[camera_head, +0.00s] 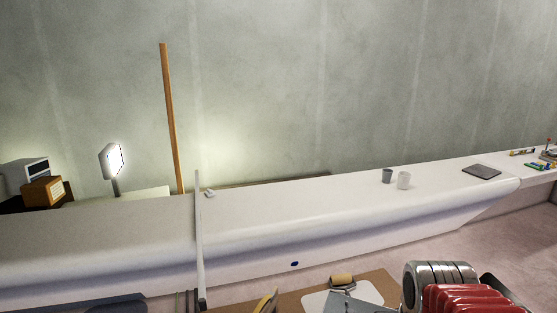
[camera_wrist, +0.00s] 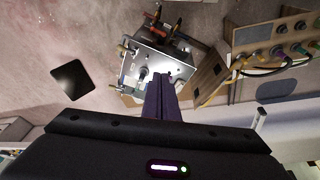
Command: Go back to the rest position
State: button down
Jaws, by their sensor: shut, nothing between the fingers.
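My gripper (camera_wrist: 160,80) shows in the wrist view as two dark purple fingers pressed together, with nothing between them. The fingertips appear in front of a shiny metal box (camera_wrist: 152,62) with orange and dark parts around it. I cannot tell how far the tips are from it. My gripper cannot be made out in the head view.
A long white ledge (camera_head: 270,215) crosses the head view, with a grey cup (camera_head: 387,175), a white cup (camera_head: 404,180) and a dark flat slab (camera_head: 481,171). A cabled panel (camera_wrist: 275,45) stands right in the wrist view.

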jog(key=s+a+r+n+t+y, duration=0.1)
jog(key=s+a+r+t, duration=0.1)
jog(key=a+r, duration=0.3)
jog(key=shift+s+a+r+n+t, duration=0.3)
jog(key=shift+s+a+t, duration=0.1)
jog(key=shift+s+a, duration=0.45)
jog(key=shift+w, duration=0.1)
dwell(0.5)
